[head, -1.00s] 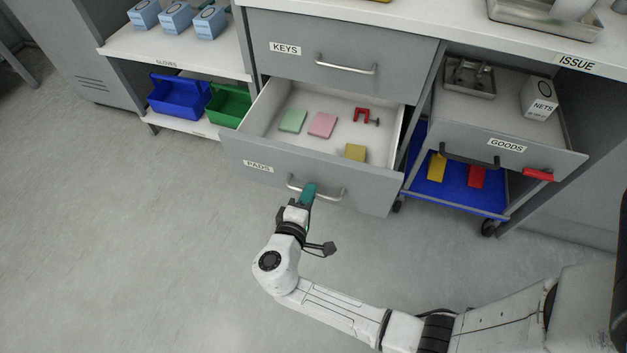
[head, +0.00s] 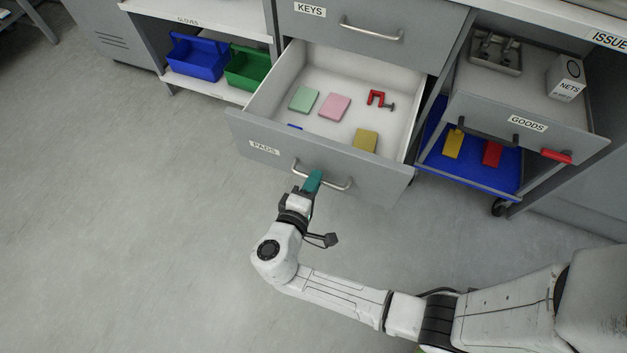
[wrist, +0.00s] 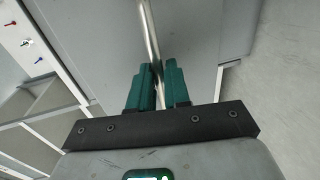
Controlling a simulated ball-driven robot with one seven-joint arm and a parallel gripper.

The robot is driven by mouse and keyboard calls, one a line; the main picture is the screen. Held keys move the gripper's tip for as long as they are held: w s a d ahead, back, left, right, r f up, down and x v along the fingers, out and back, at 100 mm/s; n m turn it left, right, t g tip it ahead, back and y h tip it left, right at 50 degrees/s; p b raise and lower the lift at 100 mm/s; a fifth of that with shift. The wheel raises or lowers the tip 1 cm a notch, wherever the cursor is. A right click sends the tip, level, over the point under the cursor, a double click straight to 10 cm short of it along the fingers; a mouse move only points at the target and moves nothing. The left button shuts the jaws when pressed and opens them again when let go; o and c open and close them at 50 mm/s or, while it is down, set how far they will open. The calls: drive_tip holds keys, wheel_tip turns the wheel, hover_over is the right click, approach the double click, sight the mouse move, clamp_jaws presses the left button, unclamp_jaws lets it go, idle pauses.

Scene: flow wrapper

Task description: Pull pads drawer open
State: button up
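The grey PADS drawer (head: 375,187) is pulled well out from the cabinet, below the KEYS drawer (head: 395,45). Its silver bar handle (head: 335,187) is on the front face. My gripper (head: 314,180) has its teal fingers at the handle's left-middle part. In the wrist view, the fingers of my gripper (wrist: 159,75) are closed on either side of the handle bar (wrist: 149,28). Inside the drawer lie a green pad (head: 304,99), a pink pad (head: 334,107), a yellow pad (head: 365,140) and a red clamp (head: 378,98). A blue item (head: 295,127) is mostly hidden behind the drawer front.
Blue (head: 196,58) and green (head: 248,68) bins sit on a left shelf. The floor in front is clear.

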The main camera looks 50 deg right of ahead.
drive_tip(key=o, duration=0.3)
drive_tip(key=shift+o, duration=0.2)
drive_tip(key=p+v, duration=0.1)
drive_tip(key=v, duration=0.9)
drive_tip(key=shift+a+p, duration=0.3)
drive_tip(key=shift+a, duration=0.05)
drive_tip(key=shift+s+r, duration=0.1)
drive_tip(key=s+d+f+m+g+y, duration=0.4)
drive_tip(key=s+d+g+y, duration=0.2)
drive_tip(key=s+d+y, duration=0.4)
wheel_tip(320, 180, up, 27)
drive_tip(key=s+t+y+p, duration=0.1)
drive_tip(key=y+p, duration=0.3)
drive_tip(key=p, duration=1.9)
drive_tip(key=shift+s+a+r+t, duration=0.2)
drive_tip(key=shift+s+t, duration=0.1)
drive_tip(key=shift+s, duration=0.5)
